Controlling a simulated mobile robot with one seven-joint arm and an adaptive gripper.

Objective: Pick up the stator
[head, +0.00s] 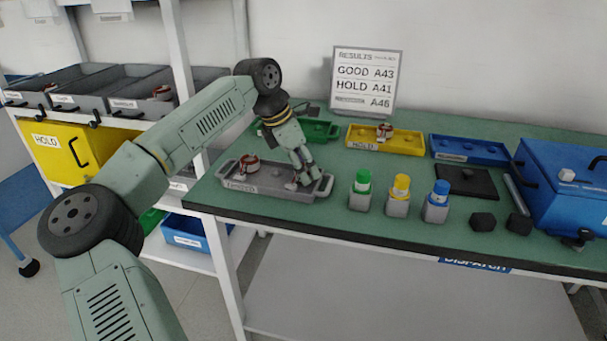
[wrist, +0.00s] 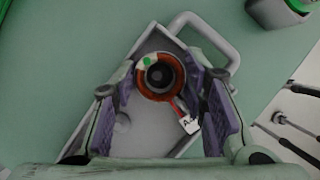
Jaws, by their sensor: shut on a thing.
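The stator (wrist: 160,77), a copper-brown ring with a dark hollow centre, a green dot and a white tag starting with "A", sits between my gripper's purple-padded fingers in the wrist view. My gripper (head: 303,181) is shut on it, pointing down over the right part of the grey tray (head: 251,191). The tray's grey floor also shows in the wrist view (wrist: 148,140). In the head view the held stator is mostly hidden by my gripper. Another red-and-white stator (head: 249,163) stands in the tray's left part. I cannot tell whether the held stator touches the tray.
Behind are a green tray (head: 318,129), a yellow HOLD tray (head: 360,145) with a stator, and a blue tray (head: 470,150). Green-, yellow- and blue-capped bottles (head: 400,193) stand right of the grey tray. A results sign (head: 367,80) stands at the back. A blue case (head: 562,190) is far right.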

